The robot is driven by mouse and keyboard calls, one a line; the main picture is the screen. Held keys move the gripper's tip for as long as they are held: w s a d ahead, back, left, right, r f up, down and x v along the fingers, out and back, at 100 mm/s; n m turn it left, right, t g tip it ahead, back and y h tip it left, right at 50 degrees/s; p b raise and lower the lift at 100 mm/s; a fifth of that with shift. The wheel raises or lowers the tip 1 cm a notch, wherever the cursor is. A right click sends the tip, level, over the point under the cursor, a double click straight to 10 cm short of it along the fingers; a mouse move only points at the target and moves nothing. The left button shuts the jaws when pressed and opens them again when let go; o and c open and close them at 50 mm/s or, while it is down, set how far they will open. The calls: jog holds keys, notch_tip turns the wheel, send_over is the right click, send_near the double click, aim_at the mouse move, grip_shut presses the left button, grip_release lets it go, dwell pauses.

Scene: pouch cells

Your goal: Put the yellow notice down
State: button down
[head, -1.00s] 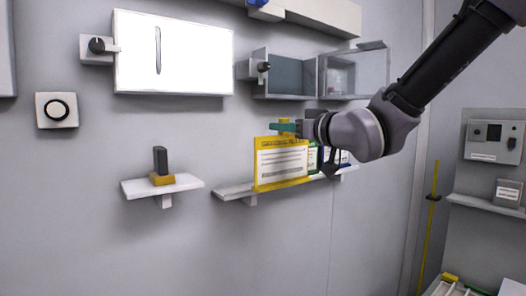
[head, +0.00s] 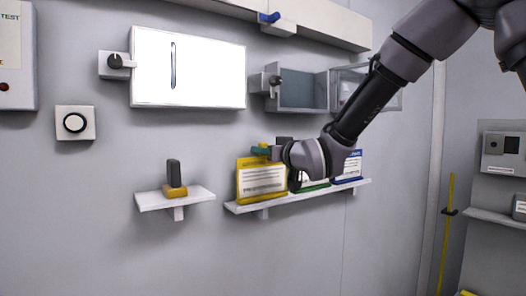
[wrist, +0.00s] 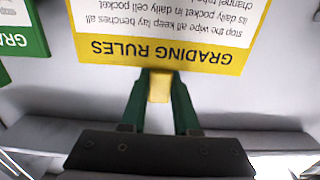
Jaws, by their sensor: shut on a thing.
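The yellow notice (head: 262,182) stands upright at the left end of the long white shelf (head: 300,197). Its lower edge is at shelf level, but I cannot tell whether it rests there. My gripper (head: 261,150) is shut on the tab at its top. In the wrist view the notice (wrist: 165,50) appears upside down, headed "GRADING RULES", with its yellow tab (wrist: 160,86) between the green fingers (wrist: 159,100).
A blue notice (head: 349,166) and a partly hidden green notice (head: 313,184) stand to the right on the same shelf. A small shelf (head: 190,199) with a dark-handled yellow block (head: 174,182) is to the left. An open grey box (head: 303,92) hangs above.

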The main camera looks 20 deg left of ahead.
jog(key=shift+f, duration=0.15)
jog(key=c, duration=0.7)
grip_release()
jog(key=shift+o, duration=0.2)
